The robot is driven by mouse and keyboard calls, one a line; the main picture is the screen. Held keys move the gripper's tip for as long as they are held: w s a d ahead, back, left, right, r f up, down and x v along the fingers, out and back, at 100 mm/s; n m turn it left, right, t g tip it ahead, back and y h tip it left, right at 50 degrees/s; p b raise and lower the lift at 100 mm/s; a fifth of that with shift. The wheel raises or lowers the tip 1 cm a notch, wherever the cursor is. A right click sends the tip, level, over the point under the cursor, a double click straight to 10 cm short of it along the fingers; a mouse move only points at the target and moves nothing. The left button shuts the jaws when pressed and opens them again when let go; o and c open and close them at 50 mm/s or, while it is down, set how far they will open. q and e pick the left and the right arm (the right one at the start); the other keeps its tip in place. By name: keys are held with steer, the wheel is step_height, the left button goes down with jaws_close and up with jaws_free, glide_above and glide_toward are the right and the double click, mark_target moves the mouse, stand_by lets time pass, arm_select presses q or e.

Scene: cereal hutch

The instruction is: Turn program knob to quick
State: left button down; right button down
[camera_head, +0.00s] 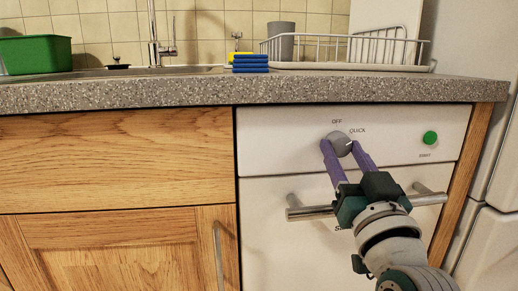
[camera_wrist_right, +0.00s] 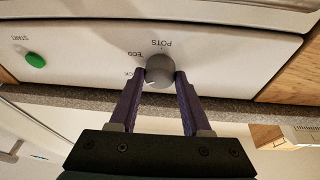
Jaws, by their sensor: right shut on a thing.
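The round grey program knob (camera_head: 338,138) sits on the white dishwasher panel, with OFF printed above it and QUICK at its upper right. My right gripper (camera_head: 342,147) is shut on the knob, one purple finger on each side. In the right wrist view the picture is upside down; the knob (camera_wrist_right: 160,69) shows between the fingertips of my right gripper (camera_wrist_right: 160,74). A pale pointer mark on the knob seems to face roughly towards QUICK, which is partly hidden by a finger there. POTS and ECO labels also show. My left gripper is not in view.
A green start button (camera_head: 430,137) is right of the knob. A metal bar handle (camera_head: 310,212) crosses the dishwasher door below, close to my right arm. The speckled worktop (camera_head: 150,93) overhangs above, holding a dish rack (camera_head: 420,55) and blue sponges (camera_head: 250,64).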

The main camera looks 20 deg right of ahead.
steer(key=shift+f, duration=0.1)
steer(key=shift+c, duration=1.8)
jaws_free()
steer(key=p+v, duration=0.1)
steer(key=v, duration=0.9)
steer(key=shift+p, duration=0.35)
steer(key=shift+r, duration=0.2)
